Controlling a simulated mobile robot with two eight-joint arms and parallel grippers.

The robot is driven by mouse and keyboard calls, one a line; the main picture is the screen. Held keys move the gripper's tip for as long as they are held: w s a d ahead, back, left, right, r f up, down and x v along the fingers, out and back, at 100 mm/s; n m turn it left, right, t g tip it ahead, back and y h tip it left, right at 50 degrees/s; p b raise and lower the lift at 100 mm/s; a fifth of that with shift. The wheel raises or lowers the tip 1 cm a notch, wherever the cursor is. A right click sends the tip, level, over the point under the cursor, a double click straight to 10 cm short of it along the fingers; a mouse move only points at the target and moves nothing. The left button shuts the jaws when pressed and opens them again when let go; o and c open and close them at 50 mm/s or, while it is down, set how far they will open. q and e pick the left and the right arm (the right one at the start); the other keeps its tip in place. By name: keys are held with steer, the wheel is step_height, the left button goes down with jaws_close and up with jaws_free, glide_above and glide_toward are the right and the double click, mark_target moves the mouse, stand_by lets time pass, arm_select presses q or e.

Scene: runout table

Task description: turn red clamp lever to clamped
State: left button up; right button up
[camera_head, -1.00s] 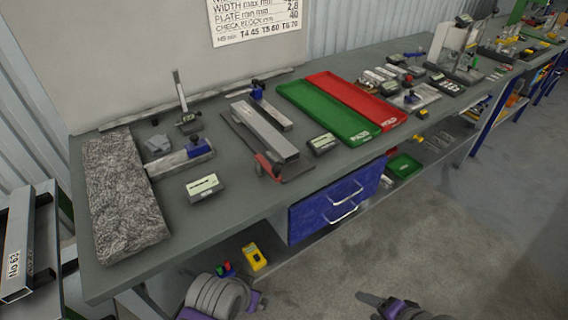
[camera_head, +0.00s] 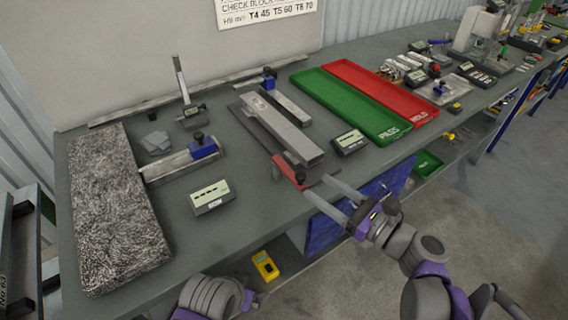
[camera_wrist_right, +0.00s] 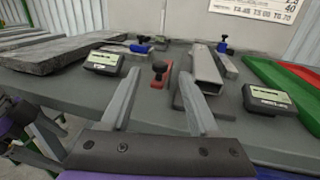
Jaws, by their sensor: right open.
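The red clamp lever (camera_head: 291,172) sits at the near end of a grey bar fixture, close to the table's front edge. In the right wrist view the red lever (camera_wrist_right: 157,80) has a dark round knob (camera_wrist_right: 160,67) on it. My right gripper (camera_head: 316,186) is open and empty, just in front of and to the right of the lever. In the wrist view the lever shows between its two fingers (camera_wrist_right: 159,76), ahead of the tips. I see no contact. My left gripper is out of the picture; only part of my left arm shows.
A grey metal bar (camera_head: 281,126) extends behind the lever. A small display box (camera_head: 348,142) stands right of it, another display box (camera_head: 210,196) left. Green tray (camera_head: 352,105) and red tray (camera_head: 380,92) lie beyond. A granite-patterned slab (camera_head: 112,215) covers the table's left end.

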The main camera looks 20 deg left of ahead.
mark_target(290, 176)
steer(key=x, duration=1)
steer(key=shift+d, duration=0.1)
jaws_close()
steer(key=shift+f, duration=0.1)
stand_by(1.0)
